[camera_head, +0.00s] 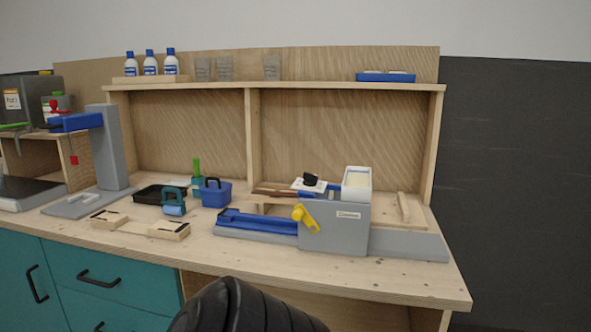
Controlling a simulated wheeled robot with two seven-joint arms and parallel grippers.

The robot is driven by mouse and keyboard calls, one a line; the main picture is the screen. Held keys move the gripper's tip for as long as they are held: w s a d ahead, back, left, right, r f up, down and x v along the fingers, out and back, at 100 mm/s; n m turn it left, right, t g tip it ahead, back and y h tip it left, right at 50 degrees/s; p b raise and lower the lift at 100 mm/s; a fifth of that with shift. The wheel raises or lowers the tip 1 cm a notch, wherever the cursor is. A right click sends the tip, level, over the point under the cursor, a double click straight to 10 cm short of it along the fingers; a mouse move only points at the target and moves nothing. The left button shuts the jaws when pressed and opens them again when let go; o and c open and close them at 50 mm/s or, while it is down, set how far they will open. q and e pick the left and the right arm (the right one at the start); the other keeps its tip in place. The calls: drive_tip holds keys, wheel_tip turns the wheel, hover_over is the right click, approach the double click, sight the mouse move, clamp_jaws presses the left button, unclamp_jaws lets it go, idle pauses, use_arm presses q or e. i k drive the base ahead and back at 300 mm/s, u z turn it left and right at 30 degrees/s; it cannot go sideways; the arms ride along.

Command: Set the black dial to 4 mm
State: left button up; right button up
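The black dial (310,180) sits on a small white plate (318,188) at the top left of a grey machine (340,228) on the workbench. The dial's marks are too small to read, so its setting cannot be told. The machine has a yellow handle (305,219) on its front left, a white block (357,184) on top and a blue bed (258,221) reaching left. Neither of my grippers shows in the head view.
A black ribbed shape (240,308) rises at the bottom centre, in front of the bench. Left of the machine stand a blue caddy (216,194), a black tray (158,193) and a wooden frame piece (135,228). The bench's front strip (400,282) is clear.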

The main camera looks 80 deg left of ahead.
sight(310, 180)
drive_tip(key=u, duration=2.5)
